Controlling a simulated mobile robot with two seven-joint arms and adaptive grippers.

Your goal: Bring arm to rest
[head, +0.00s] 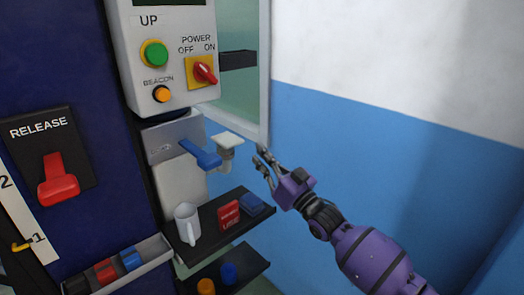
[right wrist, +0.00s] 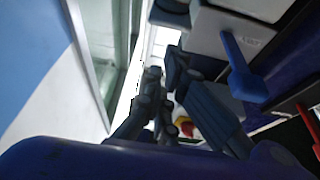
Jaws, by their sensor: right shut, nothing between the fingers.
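My right arm is purple and comes in from the lower right of the head view. Its dark gripper (head: 261,158) points up and left, in the air in front of the blue and white wall. The fingers are close together with nothing between them. They are apart from the blue lever (head: 203,155) and the shelf, which lie to their left. In the right wrist view the gripper (right wrist: 161,73) shows shut and empty, with the blue lever (right wrist: 240,75) to its right. My left gripper is not in view.
A control box (head: 170,55) with a green button and a red power switch hangs at upper left. A red release handle (head: 57,180) is at far left. The right side is open.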

